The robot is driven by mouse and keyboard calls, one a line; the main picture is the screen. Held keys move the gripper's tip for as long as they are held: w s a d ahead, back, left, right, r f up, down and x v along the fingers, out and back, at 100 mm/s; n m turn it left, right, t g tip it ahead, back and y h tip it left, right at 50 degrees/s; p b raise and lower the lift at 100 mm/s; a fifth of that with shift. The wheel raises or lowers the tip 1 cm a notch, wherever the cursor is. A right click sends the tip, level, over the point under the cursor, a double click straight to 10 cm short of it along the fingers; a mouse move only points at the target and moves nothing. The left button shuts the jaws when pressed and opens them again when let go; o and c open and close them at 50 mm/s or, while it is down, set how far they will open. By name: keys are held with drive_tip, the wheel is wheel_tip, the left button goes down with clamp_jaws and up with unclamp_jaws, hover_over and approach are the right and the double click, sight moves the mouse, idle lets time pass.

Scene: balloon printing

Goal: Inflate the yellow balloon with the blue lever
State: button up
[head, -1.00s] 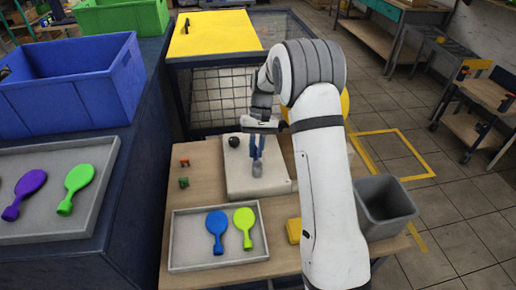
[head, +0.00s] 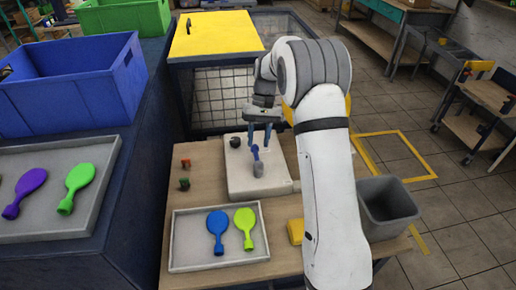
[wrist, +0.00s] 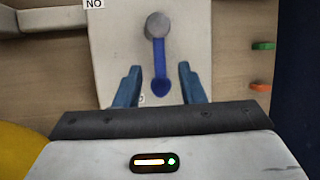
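The blue lever (head: 256,153) sits on a short grey post (head: 258,169) on the white machine base (head: 240,184). In the wrist view the blue lever (wrist: 159,65) points from the post toward my gripper. My gripper (head: 258,139) is open and empty above the lever's end. Its two blue fingers (wrist: 159,68) show on either side of the lever, with gaps between. A large yellow rounded thing, probably the yellow balloon (wrist: 22,152), shows at the lower left of the wrist view. In the head view my arm hides most of it (head: 289,115).
A black knob (head: 235,142) stands on the base, left of the lever. A grey tray (head: 184,248) holds a blue and a lime balloon. Small red (head: 185,163) and green (head: 184,184) blocks lie on the table. A grey bin (head: 387,203) stands at right.

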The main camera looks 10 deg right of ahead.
drive_tip(key=v, duration=0.4)
idle(0.3)
drive_tip(key=s+d+r+t+h, duration=0.1)
drive_tip(key=s+r+t, duration=0.1)
drive_tip(key=s+r, duration=0.4)
drive_tip(key=s+d+r+t, duration=0.1)
drive_tip(key=s+r+t, duration=0.15)
drive_tip(key=s, duration=0.55)
drive_tip(key=s+d+f+t+h, duration=0.1)
drive_tip(key=s+d+t, duration=0.1)
drive_tip(key=s, duration=1.5)
drive_tip(key=shift+f+m+t, duration=0.2)
drive_tip(key=shift+m+t, duration=0.1)
drive_tip(key=shift+t, duration=0.25)
drive_tip(key=shift+s+a, duration=0.1)
idle(0.5)
